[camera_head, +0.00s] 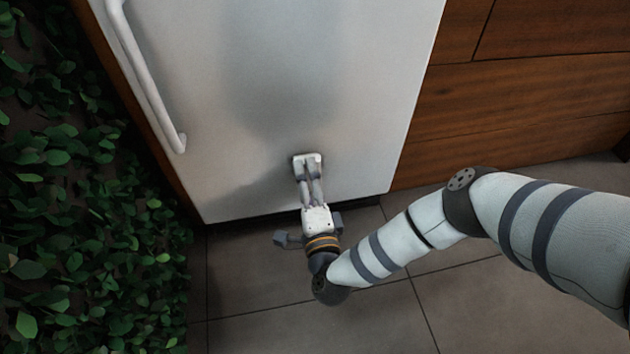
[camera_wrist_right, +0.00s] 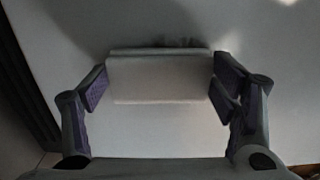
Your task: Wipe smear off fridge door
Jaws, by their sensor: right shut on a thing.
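The white fridge door (camera_head: 345,70) fills the upper middle of the head view, and its surface also fills the back of the right wrist view (camera_wrist_right: 150,140). My right gripper (camera_head: 308,165) is at the lower part of the door. It is shut on a pale, block-shaped wiping pad (camera_wrist_right: 158,78), held between both fingers and against or very close to the door. A dark, patchy smear (camera_wrist_right: 192,43) shows along the pad's upper edge in the wrist view. How much of it the pad covers is hidden. My left gripper is not in view.
A white vertical handle (camera_head: 146,80) stands out from the door's left side. Leafy plants (camera_head: 80,200) line the left. Wooden drawer fronts (camera_head: 520,90) are on the right. The tiled floor (camera_head: 470,310) below is clear apart from my arm above it.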

